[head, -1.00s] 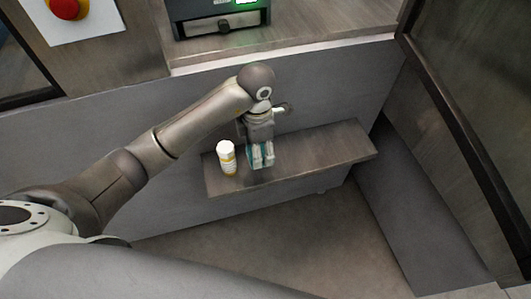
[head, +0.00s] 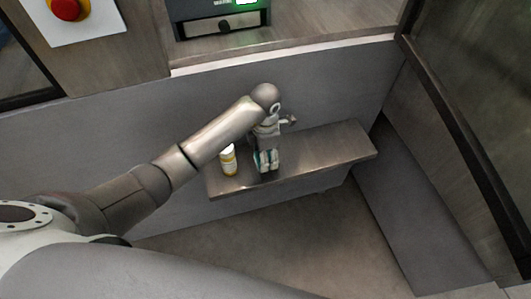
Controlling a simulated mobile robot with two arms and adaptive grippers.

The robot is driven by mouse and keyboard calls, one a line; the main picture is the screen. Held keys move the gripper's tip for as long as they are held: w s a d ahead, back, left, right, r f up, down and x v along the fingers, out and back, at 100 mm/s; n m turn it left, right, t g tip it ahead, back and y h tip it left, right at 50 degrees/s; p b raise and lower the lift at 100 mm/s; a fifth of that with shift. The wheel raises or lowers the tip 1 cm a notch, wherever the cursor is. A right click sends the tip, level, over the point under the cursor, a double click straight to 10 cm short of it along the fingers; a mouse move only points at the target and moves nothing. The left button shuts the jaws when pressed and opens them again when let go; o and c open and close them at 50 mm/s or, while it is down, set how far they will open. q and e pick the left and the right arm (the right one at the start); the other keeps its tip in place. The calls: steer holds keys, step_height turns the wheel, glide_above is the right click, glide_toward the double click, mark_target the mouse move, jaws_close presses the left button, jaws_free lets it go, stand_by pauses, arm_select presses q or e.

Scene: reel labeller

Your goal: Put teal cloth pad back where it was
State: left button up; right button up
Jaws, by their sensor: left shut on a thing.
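My left gripper (head: 266,164) points down over the narrow wooden shelf (head: 325,152). It is shut on the teal cloth pad (head: 265,158), of which only small teal parts show between and beside the fingers. The pad is at or just above the shelf top; I cannot tell whether it touches. A white and yellow bottle (head: 228,161) stands upright on the shelf just left of the gripper. My right gripper is not in view.
The shelf is bare to the right of the gripper. Above it, a dark device with a green screen (head: 247,3) sits on a wooden counter (head: 330,25). A red button (head: 66,8) is at the upper left. A dark framed panel (head: 475,90) stands at the right.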

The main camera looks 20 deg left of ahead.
arm_select(q)
steer(key=shift+f, duration=0.1)
steer(key=o, duration=1)
step_height(320, 180, up, 12)
steer(key=shift+r, duration=0.1)
